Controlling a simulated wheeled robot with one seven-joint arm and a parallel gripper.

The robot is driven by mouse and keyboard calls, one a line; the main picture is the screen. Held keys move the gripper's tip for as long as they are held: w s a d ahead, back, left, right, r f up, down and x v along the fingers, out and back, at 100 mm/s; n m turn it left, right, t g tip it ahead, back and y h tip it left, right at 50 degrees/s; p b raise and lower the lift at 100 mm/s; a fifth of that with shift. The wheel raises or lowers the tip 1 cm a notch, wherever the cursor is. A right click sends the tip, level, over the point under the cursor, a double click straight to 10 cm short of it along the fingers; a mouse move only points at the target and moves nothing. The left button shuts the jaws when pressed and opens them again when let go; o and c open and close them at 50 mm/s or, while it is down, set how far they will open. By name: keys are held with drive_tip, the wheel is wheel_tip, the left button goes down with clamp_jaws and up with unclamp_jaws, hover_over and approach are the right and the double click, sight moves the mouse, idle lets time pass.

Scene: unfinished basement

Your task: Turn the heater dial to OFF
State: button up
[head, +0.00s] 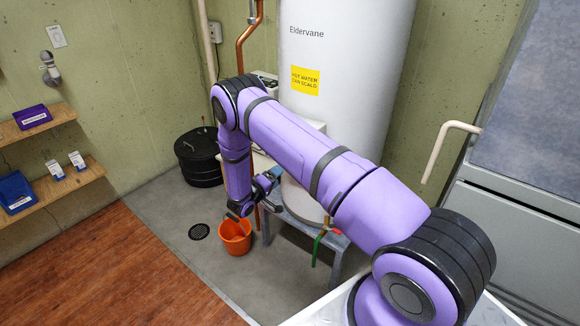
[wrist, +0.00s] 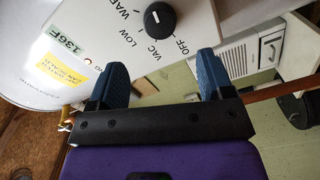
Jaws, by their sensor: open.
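The heater dial (wrist: 160,20) is a round black knob with a short white mark. It sits on a white control panel (wrist: 110,35) printed WARM, LOW, VAC and OFF. I cannot tell exactly which label the mark points at. The white heater tank (head: 335,50), marked Eldervane, stands at the back in the head view, where my arm hides the dial. My gripper (wrist: 160,70) is open and empty, its two blue fingers spread below the dial and apart from it. In the head view my gripper (head: 266,184) is low in front of the tank.
An orange bucket (head: 235,238) stands on the floor below my gripper, beside a floor drain (head: 199,231). A copper pipe (head: 241,45) runs down left of the tank. A black lidded bin (head: 200,160) is at the wall. Shelves (head: 60,180) hold boxes at left.

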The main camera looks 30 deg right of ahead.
drive_tip(key=x, duration=0.9)
drive_tip(key=c, duration=0.9)
